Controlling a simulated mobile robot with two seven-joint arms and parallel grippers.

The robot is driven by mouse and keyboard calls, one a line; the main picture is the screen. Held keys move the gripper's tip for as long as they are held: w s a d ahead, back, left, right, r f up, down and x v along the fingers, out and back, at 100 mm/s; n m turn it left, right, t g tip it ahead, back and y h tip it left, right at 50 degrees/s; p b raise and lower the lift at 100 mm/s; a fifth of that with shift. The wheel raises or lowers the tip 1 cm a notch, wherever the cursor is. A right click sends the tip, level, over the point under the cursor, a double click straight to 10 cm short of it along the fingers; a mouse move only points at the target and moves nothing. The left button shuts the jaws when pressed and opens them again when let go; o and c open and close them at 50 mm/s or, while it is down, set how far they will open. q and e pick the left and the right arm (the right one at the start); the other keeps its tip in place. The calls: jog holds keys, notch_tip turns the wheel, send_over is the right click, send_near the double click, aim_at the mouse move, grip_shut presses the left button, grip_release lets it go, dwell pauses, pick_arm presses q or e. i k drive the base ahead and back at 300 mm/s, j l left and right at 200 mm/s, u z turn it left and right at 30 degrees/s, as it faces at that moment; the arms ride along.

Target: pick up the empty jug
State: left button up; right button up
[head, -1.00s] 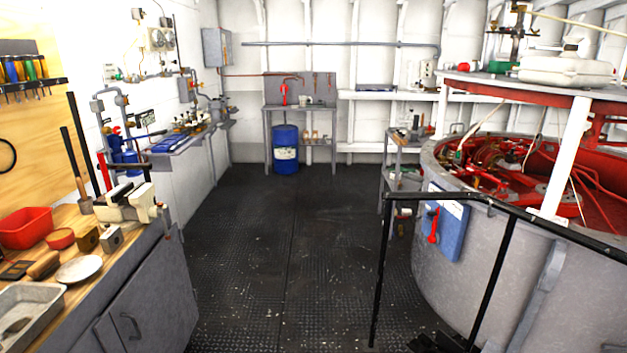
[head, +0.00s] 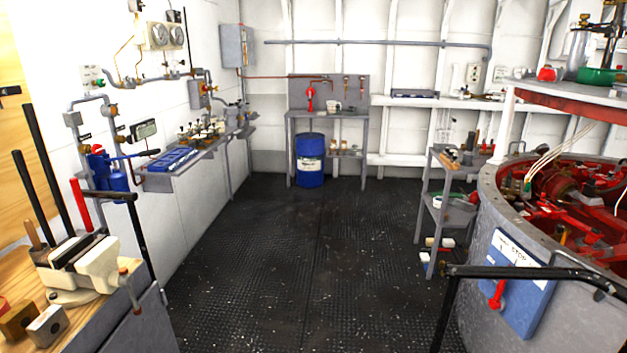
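I cannot pick out the empty jug for certain in the head view. A small pale vessel (head: 333,106) stands on the grey bench (head: 345,115) at the back wall, too small to tell whether it is the jug. Neither of my grippers is in view.
A blue drum (head: 310,160) stands under the back bench. A vise (head: 85,265) sits on the wooden workbench at left. At right are a tiered grey stand (head: 440,215), a round grey housing (head: 475,290) and a black railing (head: 530,271). The dark deck floor (head: 300,265) between is clear.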

aim_at(330, 104)
jog(key=i+u, duration=0.2)
jog(key=i, duration=1.2)
jog(key=i+z, duration=0.15)
jog(key=i, duration=1.3)
jog(key=i+z, duration=0.15)
jog(key=i, duration=1.25)
jog(key=i+z, duration=0.25)
jog(key=i, duration=0.4)
jog(key=i+j+z, duration=0.15)
jog(key=i+z, duration=0.15)
jog(key=i, duration=0.4)
jog(key=i+z, duration=0.25)
jog(key=i, duration=1.15)
jog(key=i+u, duration=0.2)
jog(key=i, duration=0.2)
jog(key=i+l+u, duration=0.2)
jog(key=i, duration=0.25)
jog(key=i+l+u, duration=0.2)
jog(key=i, duration=0.2)
jog(key=i+l+u, duration=0.35)
jog(key=i+l, duration=0.2)
jog(key=i+l+u, duration=0.4)
jog(key=l, duration=0.3)
jog(key=i, duration=0.1)
